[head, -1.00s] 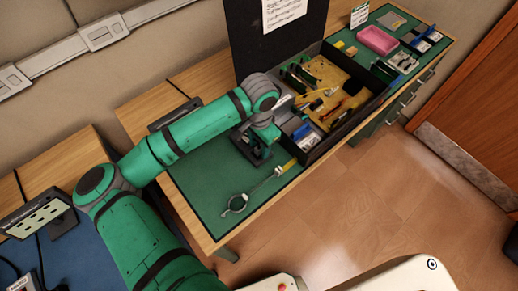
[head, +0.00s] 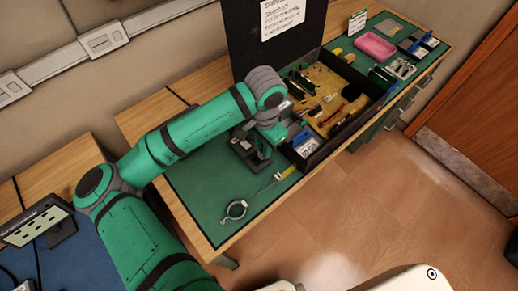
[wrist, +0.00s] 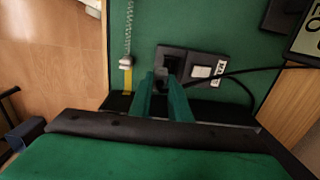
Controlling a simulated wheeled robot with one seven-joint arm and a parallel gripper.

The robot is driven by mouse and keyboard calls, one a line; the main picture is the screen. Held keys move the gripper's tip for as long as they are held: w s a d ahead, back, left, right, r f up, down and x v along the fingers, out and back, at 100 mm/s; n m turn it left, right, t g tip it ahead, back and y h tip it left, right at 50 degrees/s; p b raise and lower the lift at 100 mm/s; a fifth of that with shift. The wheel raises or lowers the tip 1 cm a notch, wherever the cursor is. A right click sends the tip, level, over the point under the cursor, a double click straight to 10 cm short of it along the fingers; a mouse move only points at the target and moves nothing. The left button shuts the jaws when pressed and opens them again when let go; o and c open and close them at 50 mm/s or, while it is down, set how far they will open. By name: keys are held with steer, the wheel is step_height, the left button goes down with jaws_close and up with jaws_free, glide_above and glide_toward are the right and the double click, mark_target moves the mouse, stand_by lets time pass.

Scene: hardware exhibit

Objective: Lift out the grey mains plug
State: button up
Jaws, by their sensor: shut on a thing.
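In the wrist view my gripper (wrist: 161,76) shows as two green fingers, close together and shut on a dark grey thing between them, which I take as the grey mains plug (wrist: 161,84). Most of it is hidden by the fingers. Just beyond the fingertips is a black socket block (wrist: 188,54) with a dark opening, a pale square part and a white label. I cannot tell whether the plug is clear of the socket. In the head view the socket block (head: 246,150) stands on the green mat, and my arm's end hides the fingertips.
A black upright board (head: 262,55) stands behind. A black cable (wrist: 245,71) runs beside the block.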

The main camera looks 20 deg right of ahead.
steer(key=s+d+r, duration=0.5)
steer(key=s+r, duration=0.2)
steer(key=s, duration=0.4)
steer(key=shift+r, duration=0.35)
steer(key=shift+w, duration=0.25)
